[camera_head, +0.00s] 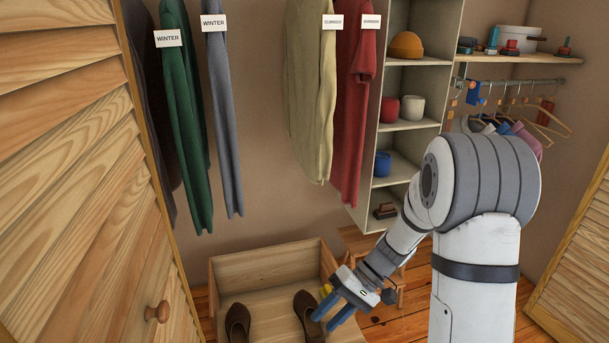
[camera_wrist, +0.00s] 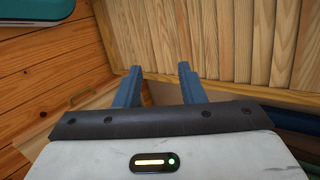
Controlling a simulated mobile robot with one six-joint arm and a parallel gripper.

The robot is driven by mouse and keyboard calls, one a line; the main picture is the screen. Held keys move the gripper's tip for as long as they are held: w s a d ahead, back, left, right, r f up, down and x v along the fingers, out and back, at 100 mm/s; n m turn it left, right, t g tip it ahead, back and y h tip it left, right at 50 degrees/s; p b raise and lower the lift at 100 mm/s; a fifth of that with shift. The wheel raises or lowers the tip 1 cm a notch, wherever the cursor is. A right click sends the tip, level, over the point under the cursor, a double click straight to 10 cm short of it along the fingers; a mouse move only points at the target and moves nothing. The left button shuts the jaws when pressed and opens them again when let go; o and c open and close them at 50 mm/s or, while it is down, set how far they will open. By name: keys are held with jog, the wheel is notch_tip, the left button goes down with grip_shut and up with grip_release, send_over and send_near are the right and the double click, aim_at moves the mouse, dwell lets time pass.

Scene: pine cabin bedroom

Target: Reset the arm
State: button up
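My gripper (camera_head: 334,312) hangs low at the end of my arm, in front of the wooden shoe box in the head view. Its two blue fingers point down and to the left, and a gap shows between them. In the wrist view my gripper (camera_wrist: 159,84) has its blue fingers apart with nothing between them. Wooden slats and boards lie beyond the fingertips. My arm is bent, with its elbow raised at the right of the head view.
A wooden box (camera_head: 262,264) holds brown shoes (camera_head: 238,322) below hanging clothes (camera_head: 190,120). A cubby shelf (camera_head: 412,127) stands behind my arm. A louvered door (camera_head: 70,180) fills the left, and another louvered door (camera_head: 577,285) stands at the right.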

jog(key=s+d+r+t+h+p, duration=0.2)
jog(key=s+d+r+h+p, duration=0.1)
jog(key=r, duration=0.5)
jog(key=s+d+r+m+t+h+p, duration=0.1)
jog(key=s+d+r+t+h+p, duration=0.1)
jog(key=r, duration=0.5)
jog(key=s+d+r+m+t+h+p, duration=0.1)
jog(key=s+d+r+t+h+p, duration=0.2)
jog(key=s+r, duration=0.4)
jog(key=shift+s+d+r+h+p, duration=0.2)
jog(key=shift+d+r+h+p, duration=0.3)
jog(key=shift+d+r+p, duration=0.55)
